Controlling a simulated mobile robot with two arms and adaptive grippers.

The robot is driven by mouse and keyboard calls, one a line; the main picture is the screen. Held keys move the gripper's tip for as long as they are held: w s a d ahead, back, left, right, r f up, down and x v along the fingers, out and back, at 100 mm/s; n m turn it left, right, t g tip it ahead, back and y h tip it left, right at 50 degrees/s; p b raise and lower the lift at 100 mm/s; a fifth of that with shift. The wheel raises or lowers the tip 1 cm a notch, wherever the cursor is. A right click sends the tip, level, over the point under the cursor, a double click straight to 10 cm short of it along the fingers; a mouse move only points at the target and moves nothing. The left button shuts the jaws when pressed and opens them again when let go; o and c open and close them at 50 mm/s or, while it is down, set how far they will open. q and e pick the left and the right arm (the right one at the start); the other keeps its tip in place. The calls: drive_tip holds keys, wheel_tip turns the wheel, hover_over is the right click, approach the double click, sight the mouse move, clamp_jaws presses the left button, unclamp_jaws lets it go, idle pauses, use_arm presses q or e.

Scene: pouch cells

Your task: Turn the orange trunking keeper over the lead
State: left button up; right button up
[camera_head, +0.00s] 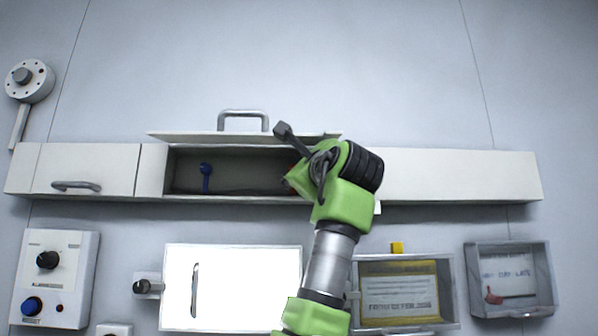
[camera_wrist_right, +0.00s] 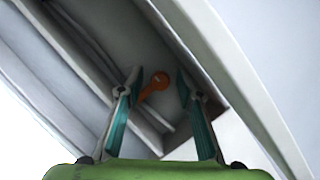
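The orange trunking keeper (camera_wrist_right: 156,84) shows in the right wrist view inside the open trunking, a round head with a short arm slanting down-left. My right gripper (camera_wrist_right: 159,92) is open, with a finger on either side of the keeper; I cannot tell whether either touches it. In the head view my right wrist reaches into the right end of the trunking opening and hides the keeper's spot. The lead (camera_wrist_right: 150,116) seems to be the grey strand running below the keeper; how it lies against the keeper is unclear. My left gripper is out of view.
The trunking (camera_head: 460,175) runs along the wall, its handled lid (camera_head: 190,136) raised. A blue keeper (camera_head: 206,177) stands inside at left. Below are a knob box (camera_head: 75,262), a white panel (camera_head: 240,290), a box with a yellow label (camera_head: 400,268) and a grey box (camera_head: 510,252).

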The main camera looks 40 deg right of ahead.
drive_tip(key=v, duration=1.1)
drive_tip(key=shift+s+f, duration=0.25)
